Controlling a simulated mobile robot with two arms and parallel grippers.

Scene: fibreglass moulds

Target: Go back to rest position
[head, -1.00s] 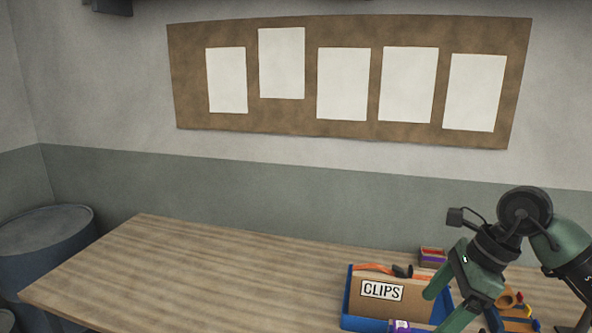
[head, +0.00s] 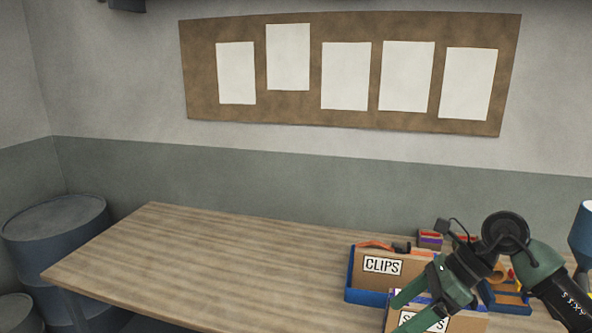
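My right gripper (head: 415,308) comes in from the right and hangs low over the right part of the wooden table. Its two green fingers point down and left, apart from each other, with nothing seen between them. They overlap a box with a partly covered label (head: 423,319) at the bottom edge; I cannot tell whether they touch it. My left gripper is not in view.
A cardboard box labelled CLIPS (head: 381,280) stands in a blue tray (head: 372,297) just behind the fingers. Small coloured items stand behind my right arm. The table's left side (head: 190,255) is bare. Dark barrels (head: 60,250) stand left of the table.

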